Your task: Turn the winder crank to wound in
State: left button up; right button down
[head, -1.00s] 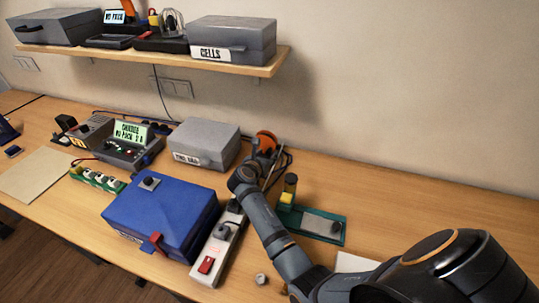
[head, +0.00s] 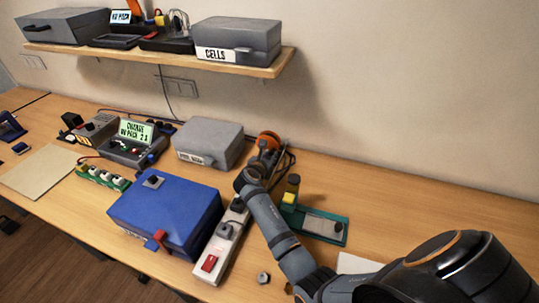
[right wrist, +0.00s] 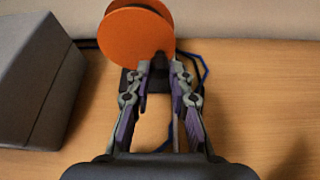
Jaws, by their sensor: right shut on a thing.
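The winder's orange reel (head: 268,137) stands at the back of the bench, right of a grey box. In the right wrist view the orange reel (right wrist: 137,35) is a flat disc on a dark stand, just beyond my fingertips. My right gripper (right wrist: 158,72) is shut at the front of the winder, its fingers pinching the crank, which they mostly hide. In the head view my right gripper (head: 262,162) is seen from behind, at the reel's lower front. I cannot tell the crank's angle. My left gripper is in neither view.
The grey box (head: 210,140) stands close left of the winder. A green board (head: 318,228) with a yellow and dark post lies right of my forearm. A white power strip (head: 218,250) and blue case (head: 165,210) are left of it.

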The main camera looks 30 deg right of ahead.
aim_at(268, 138)
jog(key=shift+f+m+t+y+p, duration=0.4)
jog(key=shift+m+t+y, duration=0.25)
jog(key=shift+m, duration=0.55)
jog(key=shift+w+a+f+m+t+b, duration=0.15)
jog(key=shift+f+m+t+b, duration=0.25)
jog(key=shift+m, duration=0.4)
jog(key=shift+r+y, duration=0.1)
jog(key=shift+y, duration=0.15)
jog(key=c, duration=1.2)
grip_release()
jog(key=shift+r, duration=5)
